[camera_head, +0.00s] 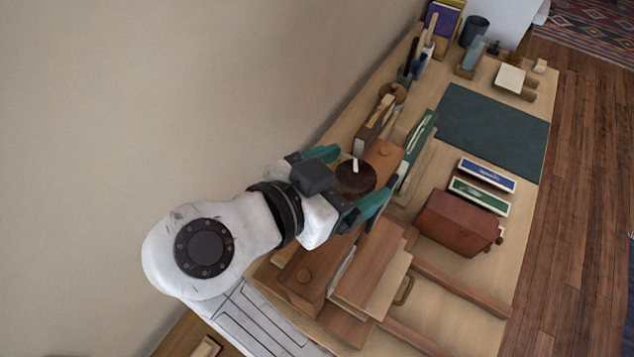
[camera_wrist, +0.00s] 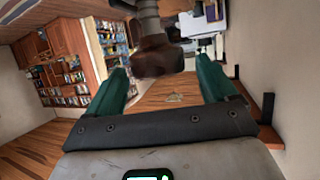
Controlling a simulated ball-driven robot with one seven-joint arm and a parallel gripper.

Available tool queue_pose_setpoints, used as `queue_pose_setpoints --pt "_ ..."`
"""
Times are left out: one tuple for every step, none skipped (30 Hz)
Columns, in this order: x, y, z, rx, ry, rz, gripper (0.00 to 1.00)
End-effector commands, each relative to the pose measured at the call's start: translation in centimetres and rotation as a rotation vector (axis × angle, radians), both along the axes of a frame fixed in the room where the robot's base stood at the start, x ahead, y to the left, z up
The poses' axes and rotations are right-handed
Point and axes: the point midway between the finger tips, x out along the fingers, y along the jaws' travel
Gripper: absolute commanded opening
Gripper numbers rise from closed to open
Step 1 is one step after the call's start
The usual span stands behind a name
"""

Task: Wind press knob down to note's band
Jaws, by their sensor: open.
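The press knob (camera_head: 355,180) is a dark brown round wooden piece with a cream mark on top. It also shows in the wrist view (camera_wrist: 158,62), on a grey shaft (camera_wrist: 148,18). My gripper (camera_head: 361,171) is open, with one teal finger on each side of the knob. In the wrist view the knob lies between the two fingertips, with gaps at both sides, and no grip on it shows. The gripper hides part of the press. I cannot make out the note or its band for certain.
Wooden blocks and boards (camera_head: 373,268) crowd the bench below the gripper. A red-brown box (camera_head: 455,222) and green and blue labelled boxes (camera_head: 480,194) lie to the right. A dark green mat (camera_head: 492,130) is clear. The wall (camera_head: 200,90) runs close along the left.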

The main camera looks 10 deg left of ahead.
Motion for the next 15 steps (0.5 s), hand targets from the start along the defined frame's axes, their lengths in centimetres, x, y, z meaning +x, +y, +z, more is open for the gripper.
queue_pose_setpoints --pt "-0.7 0.6 0.3 0.003 -0.004 0.003 0.86" --pt "-1.1 1.0 0.6 0.004 -0.004 0.004 0.86" --pt "-1.8 1.5 0.9 0.004 -0.004 0.005 0.86" --pt "-2.3 1.9 1.2 0.003 -0.003 0.006 0.86" --pt "-2.8 2.2 1.5 0.003 -0.004 0.007 0.86" --pt "-3.2 2.5 1.7 0.003 -0.001 0.005 0.86" --pt "-3.4 2.6 1.9 0.003 -0.001 0.004 0.86" --pt "-3.6 2.7 2.0 0.002 -0.002 0.004 0.86" --pt "-3.9 3.0 2.2 0.002 -0.002 0.004 0.86" --pt "-4.1 3.1 2.3 0.002 -0.002 0.004 0.86" --pt "-4.3 3.3 2.4 0.002 -0.002 0.004 0.86" --pt "-4.6 3.5 2.5 0.002 -0.002 0.004 0.86" --pt "-4.8 3.6 2.6 0.002 -0.002 0.004 0.86" --pt "-5.0 3.8 2.7 0.002 -0.002 0.004 0.86" --pt "-5.3 4.0 2.8 0.003 -0.002 0.005 0.86"
